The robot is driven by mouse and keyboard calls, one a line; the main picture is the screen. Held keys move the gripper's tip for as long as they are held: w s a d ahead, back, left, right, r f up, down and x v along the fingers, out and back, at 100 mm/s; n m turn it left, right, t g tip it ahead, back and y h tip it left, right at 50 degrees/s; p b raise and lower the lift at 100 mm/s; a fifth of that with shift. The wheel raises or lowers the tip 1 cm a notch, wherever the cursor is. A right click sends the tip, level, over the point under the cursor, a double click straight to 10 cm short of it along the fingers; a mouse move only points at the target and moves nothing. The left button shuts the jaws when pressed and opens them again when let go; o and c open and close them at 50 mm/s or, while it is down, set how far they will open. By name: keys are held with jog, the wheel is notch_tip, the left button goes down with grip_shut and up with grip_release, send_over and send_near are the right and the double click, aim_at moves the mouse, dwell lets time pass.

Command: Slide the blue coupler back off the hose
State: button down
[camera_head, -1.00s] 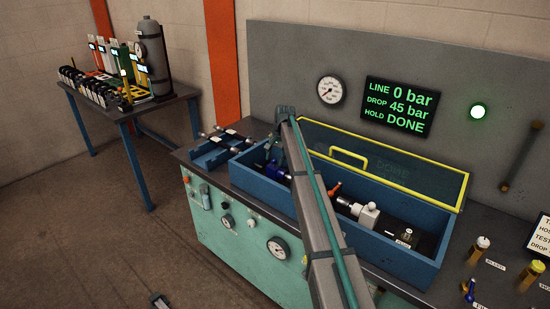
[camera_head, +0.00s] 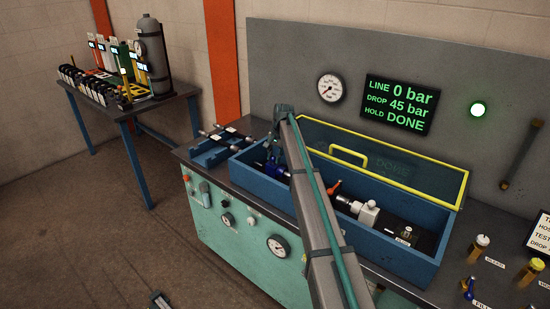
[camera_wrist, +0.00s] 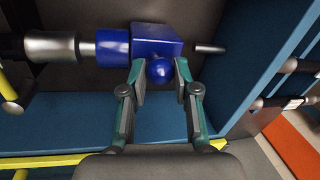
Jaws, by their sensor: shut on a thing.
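In the wrist view the blue coupler (camera_wrist: 155,42) is a block with a round collar on its left and a round knob below. My gripper (camera_wrist: 160,73) is shut on that knob, one finger on each side. A bright neck joins the collar to the hose's silver end fitting (camera_wrist: 52,47). In the head view the coupler (camera_head: 272,167) is at the left end of the blue trough (camera_head: 402,262).
The yellow-framed lid (camera_head: 462,190) stands open behind the trough. A white coupler (camera_head: 368,213) is at the trough's right end. A rack with hoses (camera_head: 208,158) is left of the trough. The display (camera_head: 398,105) reads 0 bar, DONE; a green lamp (camera_head: 478,109) is lit.

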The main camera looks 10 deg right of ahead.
jog(key=w+a, duration=0.2)
jog(key=shift+w+a+r, duration=0.1)
jog(key=shift+w+a, duration=0.05)
jog(key=shift+w, duration=0.2)
jog(key=c, duration=0.9)
grip_release()
jog(key=shift+w+a, duration=0.1)
jog(key=shift+o, duration=0.2)
notch_tip(320, 180, up, 12)
jog(key=s+d, duration=0.1)
jog(key=d, duration=0.1)
jog(key=shift+s, duration=0.3)
jog(key=shift+a+f, duration=0.1)
jog(key=shift+f, duration=0.1)
